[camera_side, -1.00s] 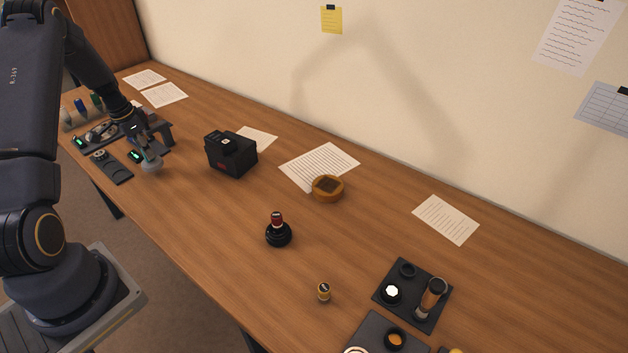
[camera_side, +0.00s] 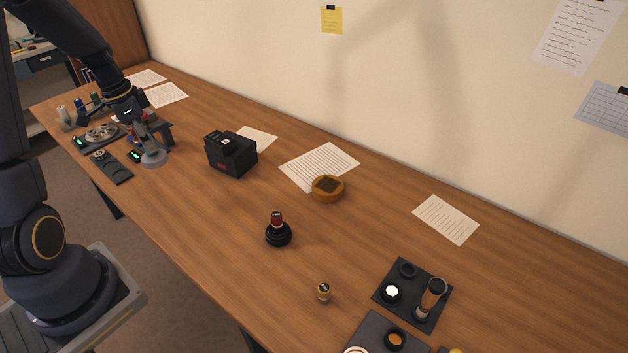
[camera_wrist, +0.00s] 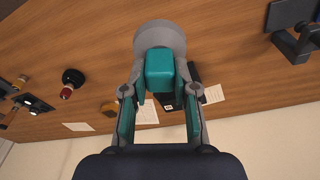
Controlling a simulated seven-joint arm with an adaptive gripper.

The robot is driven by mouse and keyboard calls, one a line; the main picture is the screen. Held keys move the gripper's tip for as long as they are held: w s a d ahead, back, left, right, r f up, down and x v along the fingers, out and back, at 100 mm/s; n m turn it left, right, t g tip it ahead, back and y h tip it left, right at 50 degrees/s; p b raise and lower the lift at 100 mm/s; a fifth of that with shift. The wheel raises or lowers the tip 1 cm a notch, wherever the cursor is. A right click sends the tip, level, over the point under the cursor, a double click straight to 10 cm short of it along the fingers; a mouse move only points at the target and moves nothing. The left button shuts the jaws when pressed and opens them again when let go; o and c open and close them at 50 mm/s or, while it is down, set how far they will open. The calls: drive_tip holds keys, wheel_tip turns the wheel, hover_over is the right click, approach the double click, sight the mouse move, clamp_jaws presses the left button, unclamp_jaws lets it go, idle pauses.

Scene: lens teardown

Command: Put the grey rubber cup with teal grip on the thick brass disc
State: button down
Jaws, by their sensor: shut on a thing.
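The grey rubber cup (camera_wrist: 160,37) with its teal grip (camera_wrist: 160,72) is between the fingers of my gripper (camera_wrist: 160,100) in the wrist view, its round grey end pointing away. My gripper is shut on it. In the side view, my gripper (camera_side: 146,138) is at the far left end of the bench, with the grey cup (camera_side: 154,158) low beneath it; I cannot tell if the cup touches the bench. The thick brass disc is not clearly identifiable. A yellow, brass-like piece (camera_side: 455,350) is cut off at the bottom edge of the side view.
A black box (camera_side: 231,155) stands right of my gripper. Farther right are an amber round dish (camera_side: 341,188), a black knob-like piece with red top (camera_side: 278,234), a small brass-coloured cylinder (camera_side: 323,292) and a dark tray (camera_side: 440,290). Bare wood lies between them.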

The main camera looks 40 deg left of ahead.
drive_tip(key=w+d+r+m, duration=0.1)
drive_tip(key=w+d+m, duration=0.25)
drive_tip(key=d, duration=0.65)
drive_tip(key=w+d+m+h, duration=0.1)
drive_tip(key=w+d+m, duration=0.3)
drive_tip(key=d, duration=0.6)
drive_tip(key=w+d+r+m, duration=0.15)
drive_tip(key=w+d, duration=0.35)
drive_tip(key=d, duration=0.5)
drive_tip(key=m, duration=0.1)
hover_over(321, 191)
drive_tip(key=shift+g, duration=0.3)
wheel_tip(321, 191, down, 10)
drive_tip(key=shift+s+f, duration=0.1)
drive_tip(key=shift+f, duration=1.75)
drive_tip(key=shift+f, duration=0.1)
drive_tip(key=c, duration=0.9)
unclamp_jaws()
